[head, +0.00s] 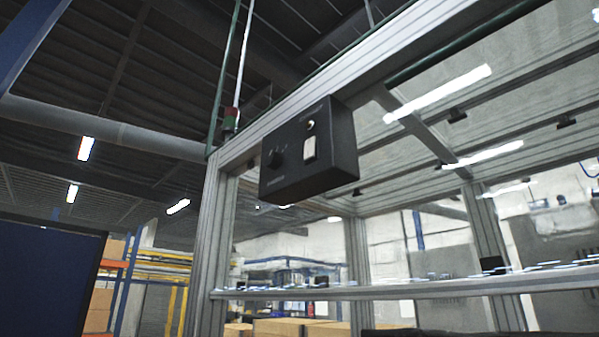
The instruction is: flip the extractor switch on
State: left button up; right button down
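A black control box (335,158) is mounted on the upper aluminium beam of a frame, near its left corner post. Its front carries a white rocker switch (309,148), a small round light or button (310,125) above the rocker, and a dark knob (273,158) to the left. The lettering is too small to read, so I cannot tell which control is labelled extractor. I cannot tell which way the rocker is tipped. Neither of my grippers is in the head view.
The aluminium frame's left post (207,250) and a horizontal rail (400,291) stand below the box. Cardboard boxes (290,327) show behind the rail. A dark blue panel (45,278) is at the lower left. The space in front of the box looks clear.

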aim_at(309, 144)
jog(key=z, duration=2.6)
jog(key=k, duration=1.05)
jog(key=u, duration=2.95)
